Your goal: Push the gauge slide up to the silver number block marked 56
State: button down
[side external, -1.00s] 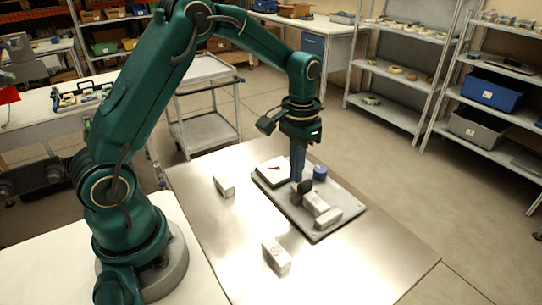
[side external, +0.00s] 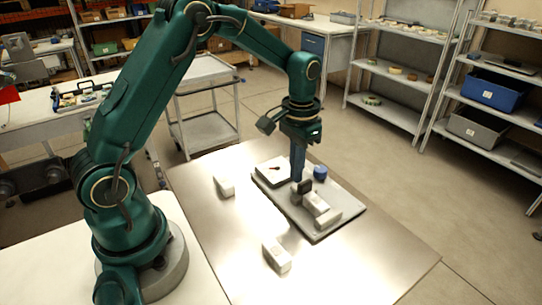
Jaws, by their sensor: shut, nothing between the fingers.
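The gauge plate (side external: 345,192) lies on the steel table. On it a small dark upright piece (side external: 306,186), which looks like the gauge slide, stands at the near end of a row of light silver blocks (side external: 322,211); I cannot tell whether it touches them. My gripper (side external: 297,180) points down, shut and empty, just left of and behind the dark piece, touching or very close. A loose silver block (side external: 276,258) with a faint, unreadable mark lies in front of the plate. I cannot read 56 on any block.
A white square with a dark mark (side external: 272,171) and a blue knob (side external: 320,172) sit at the plate's back. The steel table (side external: 370,265) is clear at front right. A wheeled cart (side external: 205,130) and shelves stand well behind.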

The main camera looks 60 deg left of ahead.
jog(key=shift+d, duration=0.65)
jog(key=shift+a, duration=0.2)
dwell(0.3)
jog(key=shift+a, duration=0.2)
jog(key=shift+r, duration=0.1)
notch_tip(320, 180, up, 7)
dwell(0.6)
